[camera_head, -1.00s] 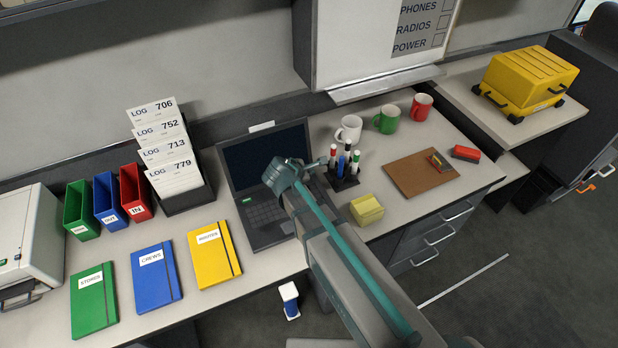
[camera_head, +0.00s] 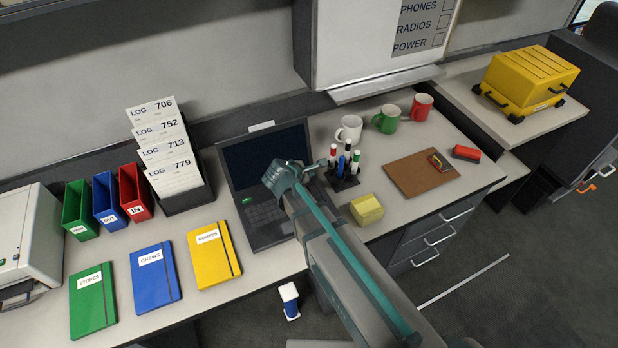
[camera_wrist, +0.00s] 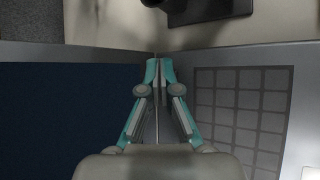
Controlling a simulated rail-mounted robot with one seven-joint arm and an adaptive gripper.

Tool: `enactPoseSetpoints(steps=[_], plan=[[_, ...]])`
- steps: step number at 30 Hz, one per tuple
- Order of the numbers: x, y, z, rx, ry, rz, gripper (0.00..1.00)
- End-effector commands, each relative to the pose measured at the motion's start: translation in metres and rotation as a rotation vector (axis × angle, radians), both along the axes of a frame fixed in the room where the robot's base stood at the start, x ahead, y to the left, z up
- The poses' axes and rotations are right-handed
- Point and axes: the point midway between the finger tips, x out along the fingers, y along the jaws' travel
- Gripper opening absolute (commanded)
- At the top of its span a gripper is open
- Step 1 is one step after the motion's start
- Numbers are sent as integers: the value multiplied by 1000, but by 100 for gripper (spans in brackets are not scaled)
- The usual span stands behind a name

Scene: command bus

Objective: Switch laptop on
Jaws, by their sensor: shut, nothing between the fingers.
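The open laptop (camera_head: 258,165) stands on the desk with its screen dark. A small green patch (camera_head: 246,201) shows at the left of its keyboard deck. My gripper (camera_head: 323,164) is by the laptop's right side, and my arm hides part of the keyboard. In the wrist view my gripper (camera_wrist: 158,62) is shut and empty, its tips at the right end of the hinge area. The dark screen (camera_wrist: 60,120) is left of the fingers and the keyboard (camera_wrist: 240,110) right of them. I cannot tell whether the tips touch the laptop.
A pen holder (camera_head: 343,182) stands just right of my gripper, with a yellow block (camera_head: 367,209) in front of it. Mugs (camera_head: 386,120) stand behind. A yellow notebook (camera_head: 214,256) and a log rack (camera_head: 186,199) are left of the laptop.

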Motion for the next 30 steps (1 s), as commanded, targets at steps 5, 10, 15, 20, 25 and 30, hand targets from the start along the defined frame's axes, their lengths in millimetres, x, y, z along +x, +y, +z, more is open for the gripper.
enactPoseSetpoints(steps=[5, 10, 15, 20, 25, 30], plan=[[0, 0, -2, 0, 0, 0, 0], [0, 0, -4, 0, 0, 0, 0], [0, 0, -6, 0, 0, 0, 0], [0, 0, -6, 0, 0, 0, 0], [0, 0, -5, 0, 0, 0, 0], [0, 0, 2, 0, 0, 0, 0]])
